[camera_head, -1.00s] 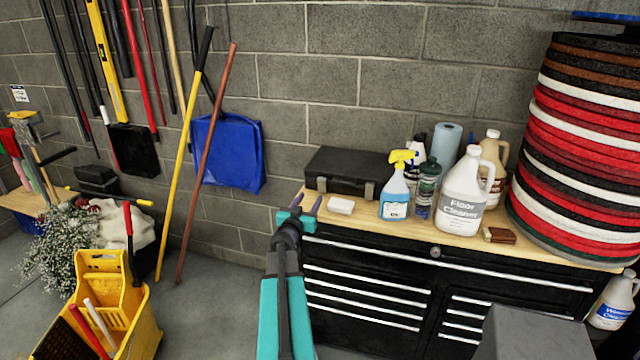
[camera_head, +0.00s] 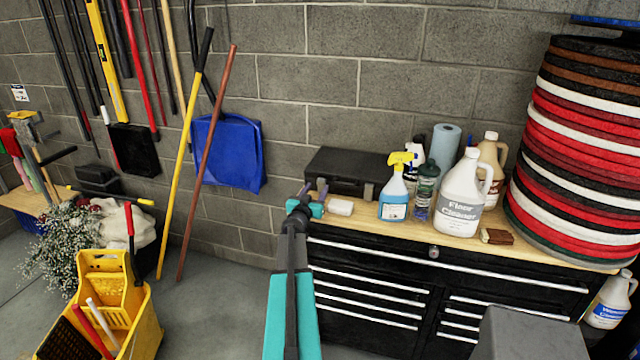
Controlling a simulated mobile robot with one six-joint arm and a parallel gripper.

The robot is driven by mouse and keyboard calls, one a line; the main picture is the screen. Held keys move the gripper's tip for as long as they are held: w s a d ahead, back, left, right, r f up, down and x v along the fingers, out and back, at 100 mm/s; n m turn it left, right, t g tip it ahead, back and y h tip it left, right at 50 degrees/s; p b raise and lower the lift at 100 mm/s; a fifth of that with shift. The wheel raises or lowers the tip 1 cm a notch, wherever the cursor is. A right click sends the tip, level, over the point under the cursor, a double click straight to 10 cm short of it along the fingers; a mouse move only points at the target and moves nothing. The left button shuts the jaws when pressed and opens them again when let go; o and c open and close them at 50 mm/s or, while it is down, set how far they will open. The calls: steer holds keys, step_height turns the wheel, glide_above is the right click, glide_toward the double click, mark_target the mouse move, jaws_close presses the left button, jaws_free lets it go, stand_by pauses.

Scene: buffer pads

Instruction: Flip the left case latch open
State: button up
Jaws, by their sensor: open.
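A dark case (camera_head: 350,164) lies closed on the wooden top at the back left of the black tool chest. Its right latch (camera_head: 369,190) shows as a small grey tab on the front. The left latch is at the case's front left, close behind my fingertips, and is mostly hidden. I cannot tell whether a finger touches the latch.
A white block (camera_head: 340,207) lies just right of my gripper. A blue spray bottle (camera_head: 394,190), a floor cleaner jug (camera_head: 460,195) and other bottles stand further right.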

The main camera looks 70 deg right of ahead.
mark_target(321, 183)
steer(key=shift+w+d+p, duration=0.15)
steer(key=shift+d+p, duration=0.5)
steer(key=shift+d, duration=1.65)
steer(key=shift+c, duration=0.4)
steer(key=c, duration=1)
steer(key=shift+f, duration=0.1)
steer(key=shift+f+b, duration=0.15)
steer(key=shift+b, duration=0.9)
steer(key=h+b, duration=0.1)
steer(key=b, duration=0.5)
steer(key=a+h+b, duration=0.1)
steer(key=h+b, duration=0.1)
steer(key=b, duration=0.5)
steer(key=shift+a+f, duration=0.2)
steer(key=shift+f, duration=0.2)
steer(key=o, duration=1.1)
